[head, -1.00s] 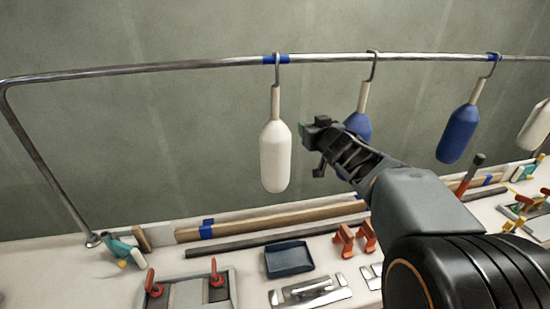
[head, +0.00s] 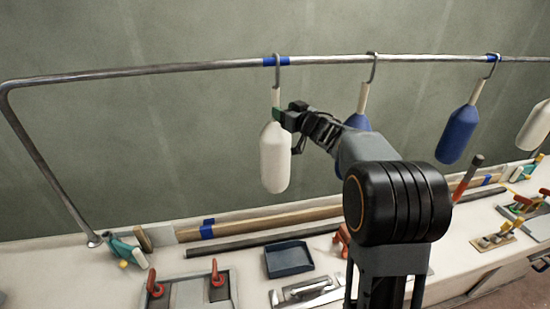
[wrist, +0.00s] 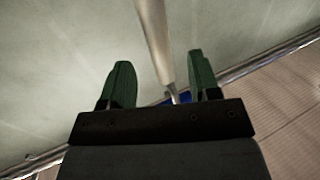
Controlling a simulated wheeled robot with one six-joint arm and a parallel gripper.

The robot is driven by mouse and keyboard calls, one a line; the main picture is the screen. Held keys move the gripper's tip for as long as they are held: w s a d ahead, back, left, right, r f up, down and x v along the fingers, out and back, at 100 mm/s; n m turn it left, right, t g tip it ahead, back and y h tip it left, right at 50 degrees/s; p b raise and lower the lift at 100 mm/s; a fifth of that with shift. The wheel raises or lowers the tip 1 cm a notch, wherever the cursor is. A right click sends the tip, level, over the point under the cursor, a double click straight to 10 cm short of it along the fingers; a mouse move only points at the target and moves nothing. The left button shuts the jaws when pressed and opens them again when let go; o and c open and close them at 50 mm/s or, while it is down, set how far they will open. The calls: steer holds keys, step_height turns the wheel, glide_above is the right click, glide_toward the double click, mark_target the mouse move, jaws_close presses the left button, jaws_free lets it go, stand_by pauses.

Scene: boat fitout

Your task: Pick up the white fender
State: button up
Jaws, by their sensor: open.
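A white fender (head: 275,158) hangs by a hook from the metal rail, left of the other fenders in the head view. My gripper (head: 282,115) is at its upper end, by the narrow neck. In the wrist view the pale neck (wrist: 153,40) runs between the two green fingers, which stand apart with a gap on each side. The gripper is open. The fender's wide body is outside the wrist view. A second white fender (head: 537,128) hangs at the far right edge of the head view.
Two blue fenders (head: 460,133) hang on the rail (head: 170,68) to the right, one partly hidden behind my arm. Below is a white surface with a dark tray (head: 289,259), wood strips, red-handled clamps and a spray bottle (head: 126,250). The wall left of the fender is clear.

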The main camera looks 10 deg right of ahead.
steer(key=shift+p+x, duration=0.75)
steer(key=shift+x, duration=1.9)
jaws_close()
